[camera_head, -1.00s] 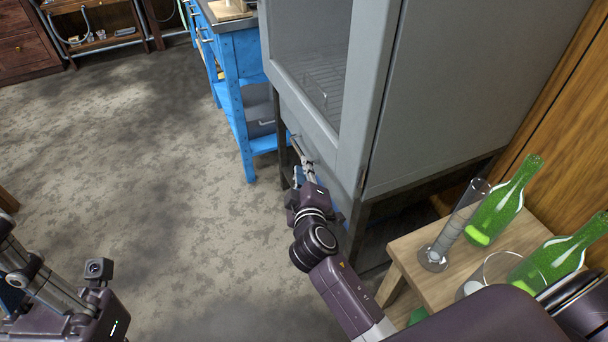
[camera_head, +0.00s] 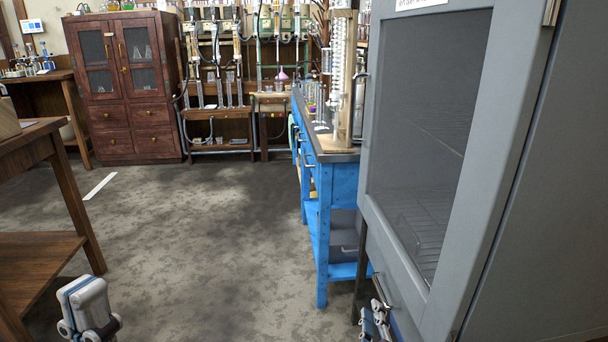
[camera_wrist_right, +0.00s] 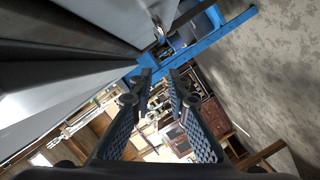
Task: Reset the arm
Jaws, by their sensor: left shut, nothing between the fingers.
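My left gripper (camera_head: 90,308) is low at the left of the head view, over the floor, with its fingers shut and nothing between them. My right gripper (camera_head: 376,320) shows only in part at the bottom edge of the head view, by the lower front of the grey cabinet. In the right wrist view its two ridged fingers (camera_wrist_right: 160,78) stand apart with an empty gap between them. The grey cabinet (camera_head: 548,190) has a metal handle (camera_head: 380,290) low on its front, close to my right gripper. Most of both arms is out of the head view.
A blue workbench (camera_head: 343,185) with glassware stands beyond the cabinet. A brown wooden table (camera_head: 50,148) stands at the left. A dark wooden cupboard (camera_head: 125,85) and racks of apparatus (camera_head: 215,75) line the back. The floor (camera_head: 190,240) between is clear.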

